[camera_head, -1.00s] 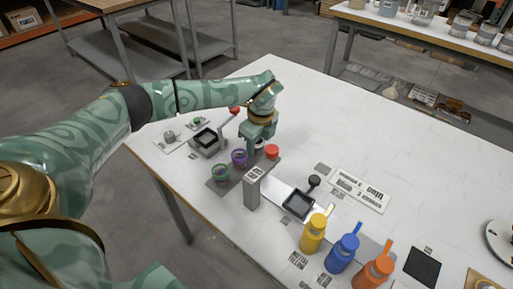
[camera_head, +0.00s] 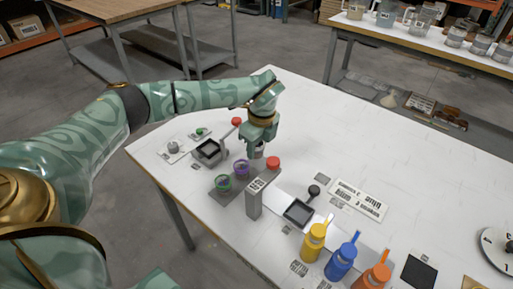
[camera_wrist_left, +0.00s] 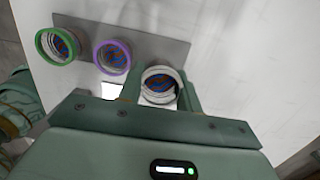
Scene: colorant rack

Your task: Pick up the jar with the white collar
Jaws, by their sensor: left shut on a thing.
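The jar with the white collar (camera_wrist_left: 163,85) is between the fingers of my left gripper in the left wrist view, with blue and orange showing inside it. My left gripper (camera_head: 259,150) is shut on it; in the head view the fingers largely hide the jar. A jar with a purple collar (camera_head: 241,168) and a jar with a green collar (camera_head: 223,183) stand beside it on a grey plate (camera_wrist_left: 150,46). They also show in the left wrist view, purple (camera_wrist_left: 113,57) and green (camera_wrist_left: 58,46). I cannot tell how far the held jar is above the plate. My right gripper is out of view.
A red-topped item (camera_head: 273,163) is close right of the gripper. A grey post (camera_head: 254,200) stands in front. A dark square tray (camera_head: 299,211) and yellow (camera_head: 312,243), blue (camera_head: 341,263) and orange (camera_head: 371,279) bottles are nearer right. The table's far right is mostly clear.

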